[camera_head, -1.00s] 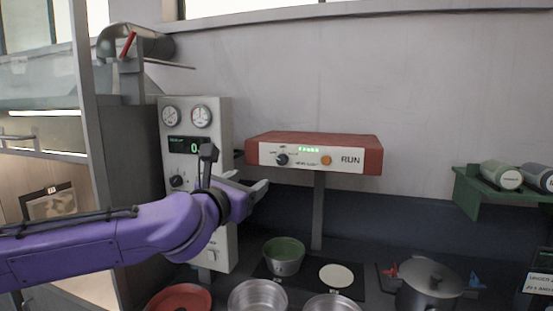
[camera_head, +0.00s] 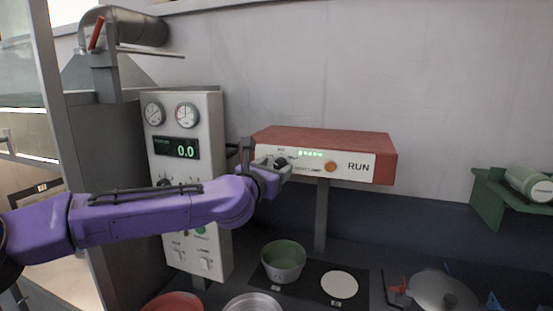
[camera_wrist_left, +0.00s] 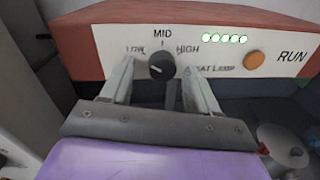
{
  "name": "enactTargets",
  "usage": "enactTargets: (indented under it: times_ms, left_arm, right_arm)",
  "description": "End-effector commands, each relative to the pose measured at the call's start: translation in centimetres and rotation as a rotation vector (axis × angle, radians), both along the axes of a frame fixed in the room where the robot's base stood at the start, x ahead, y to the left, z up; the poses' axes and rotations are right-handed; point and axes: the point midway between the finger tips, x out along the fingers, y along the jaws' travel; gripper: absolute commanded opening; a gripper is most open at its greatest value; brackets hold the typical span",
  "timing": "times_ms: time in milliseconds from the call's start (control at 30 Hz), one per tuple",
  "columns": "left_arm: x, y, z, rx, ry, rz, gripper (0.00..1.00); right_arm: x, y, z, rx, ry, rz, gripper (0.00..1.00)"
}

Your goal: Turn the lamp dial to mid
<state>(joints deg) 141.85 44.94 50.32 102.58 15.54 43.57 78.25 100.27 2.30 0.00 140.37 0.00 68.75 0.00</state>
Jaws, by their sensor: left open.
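The heat lamp is a red box with a white front panel (camera_head: 345,165). Its black dial (camera_wrist_left: 161,66) sits under the LOW, MID and HIGH marks, with MID straight above it. A small pale mark shows on the dial, but I cannot read its setting surely. My left gripper (camera_wrist_left: 160,72) is open, its fingers pointing at the panel, one on either side of the dial in the wrist view. Whether they touch it I cannot tell. In the head view my left gripper (camera_head: 281,168) covers part of the panel's left end and the dial (camera_head: 281,161). My right gripper is not in view.
An orange button (camera_head: 331,167) sits right of the dial. A white gauge panel (camera_head: 207,130) with knobs and switches stands close behind my left arm. Below the lamp are a green pot (camera_head: 284,262) and a white disc (camera_head: 339,285). A lidded pot (camera_head: 438,290) stands at right.

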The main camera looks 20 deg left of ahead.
Motion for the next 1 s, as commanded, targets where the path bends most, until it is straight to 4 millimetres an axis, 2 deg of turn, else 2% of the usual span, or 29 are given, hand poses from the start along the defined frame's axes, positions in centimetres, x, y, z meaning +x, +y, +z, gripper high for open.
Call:
enactTargets:
  times_ms: [100,367,533,767,1000]
  left_arm:
    - [0.98,-0.27,0.03,0.002,0.000,-0.003,0.60]
    - [1.18,-0.38,-0.11,0.001,0.000,-0.004,0.60]
    - [1.17,-0.41,-0.12,0.001,0.001,-0.005,0.05]
    - [1.18,-0.41,-0.10,0.010,0.000,-0.005,0.04]
    - [1.17,-0.44,-0.02,0.094,-0.003,-0.004,0.04]
  right_arm:
    - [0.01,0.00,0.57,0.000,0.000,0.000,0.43]
    - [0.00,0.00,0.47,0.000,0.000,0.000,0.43]
    - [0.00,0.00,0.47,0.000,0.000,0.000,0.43]
    - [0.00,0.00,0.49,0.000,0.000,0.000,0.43]
    - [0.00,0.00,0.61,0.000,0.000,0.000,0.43]
